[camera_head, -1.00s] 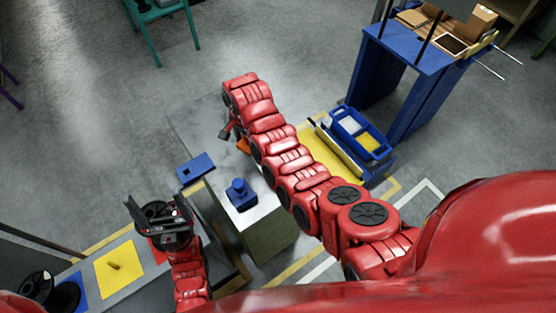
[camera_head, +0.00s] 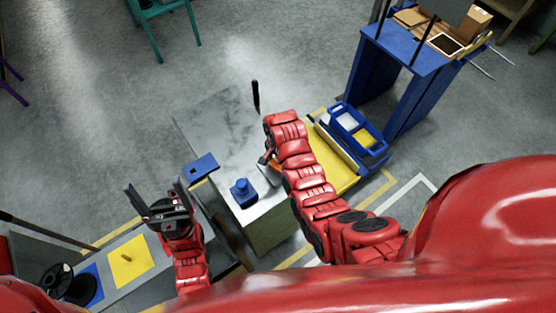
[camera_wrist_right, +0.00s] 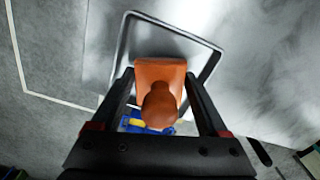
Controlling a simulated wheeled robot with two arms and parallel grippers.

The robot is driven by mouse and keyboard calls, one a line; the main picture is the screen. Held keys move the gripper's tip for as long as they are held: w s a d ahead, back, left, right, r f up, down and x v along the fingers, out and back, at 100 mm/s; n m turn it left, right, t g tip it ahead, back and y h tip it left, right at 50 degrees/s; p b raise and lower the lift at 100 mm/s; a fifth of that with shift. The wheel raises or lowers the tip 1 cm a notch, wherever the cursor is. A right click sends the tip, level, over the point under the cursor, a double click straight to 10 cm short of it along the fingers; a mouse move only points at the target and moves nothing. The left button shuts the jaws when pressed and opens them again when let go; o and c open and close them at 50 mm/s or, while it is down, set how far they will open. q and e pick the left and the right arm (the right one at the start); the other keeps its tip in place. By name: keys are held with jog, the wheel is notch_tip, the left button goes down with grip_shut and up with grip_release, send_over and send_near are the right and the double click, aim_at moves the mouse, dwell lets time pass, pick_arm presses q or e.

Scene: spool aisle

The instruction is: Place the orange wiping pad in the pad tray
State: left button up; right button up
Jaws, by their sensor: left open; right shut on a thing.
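My right gripper (camera_wrist_right: 158,105) is shut on the orange wiping pad (camera_wrist_right: 160,72), gripping it at its round knob handle. In the right wrist view the pad appears over a thin-rimmed grey tray (camera_wrist_right: 175,27), which looks like the pad tray; I cannot tell whether they touch. In the head view my right arm hides most of this, and only a bit of orange (camera_head: 272,163) shows beside it. My left gripper (camera_head: 157,194) is open and empty above the bench at the left.
The marbled worktop (camera_head: 215,120) also holds a blue knobbed block (camera_head: 243,193) and a blue plate (camera_head: 201,167) at its left edge. A black upright thing (camera_head: 255,97) stands near its far edge. A blue bin (camera_head: 357,131) and blue cart (camera_head: 408,60) stand at the right.

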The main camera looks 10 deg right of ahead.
jog(key=shift+f, duration=0.55)
jog(key=o, duration=1.3)
